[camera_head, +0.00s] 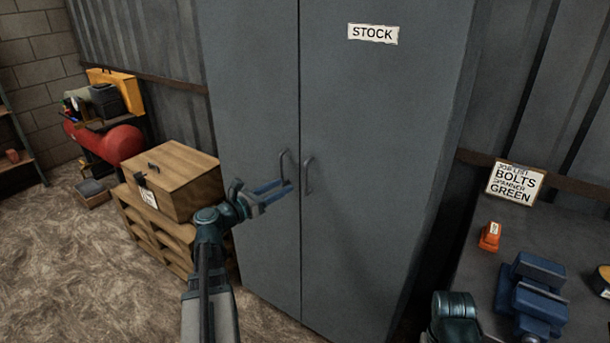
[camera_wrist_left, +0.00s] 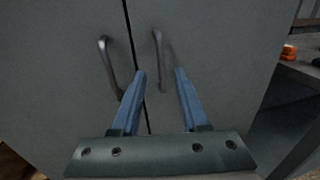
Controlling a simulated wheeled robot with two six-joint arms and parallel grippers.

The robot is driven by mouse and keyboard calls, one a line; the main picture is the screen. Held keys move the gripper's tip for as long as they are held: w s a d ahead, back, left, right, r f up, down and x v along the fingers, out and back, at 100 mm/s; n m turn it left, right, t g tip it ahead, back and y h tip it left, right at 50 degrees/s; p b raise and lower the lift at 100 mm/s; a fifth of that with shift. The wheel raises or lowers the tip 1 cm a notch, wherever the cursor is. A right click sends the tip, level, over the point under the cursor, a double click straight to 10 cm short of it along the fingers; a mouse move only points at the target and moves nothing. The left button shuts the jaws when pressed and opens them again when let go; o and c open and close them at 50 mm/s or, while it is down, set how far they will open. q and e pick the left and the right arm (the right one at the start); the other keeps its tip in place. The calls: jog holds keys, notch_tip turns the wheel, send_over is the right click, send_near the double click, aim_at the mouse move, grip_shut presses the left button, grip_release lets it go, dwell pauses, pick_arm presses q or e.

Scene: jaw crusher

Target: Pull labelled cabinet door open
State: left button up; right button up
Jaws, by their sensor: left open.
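The tall grey cabinet has two shut doors. The right door (camera_head: 375,130) bears a white STOCK label (camera_head: 373,34) and a curved grey handle (camera_head: 308,175) near the middle seam. The left door (camera_head: 250,100) has a matching handle (camera_head: 285,163). My left gripper (camera_head: 288,187) is open and empty in front of the seam, its blue fingers pointing at the doors. In the left wrist view, the right door's handle (camera_wrist_left: 160,62) appears between the two fingertips (camera_wrist_left: 160,73); the left door's handle (camera_wrist_left: 108,68) is outside them, to the left. No contact is visible.
A wooden chest (camera_head: 175,180) on a pallet-like stand is left of the cabinet, close to my left arm.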

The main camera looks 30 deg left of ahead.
pick_arm(q)
send_over(305, 195)
jog(key=shift+w+a, duration=0.1)
jog(key=shift+w, duration=0.25)
grip_shut()
dwell(1.5)
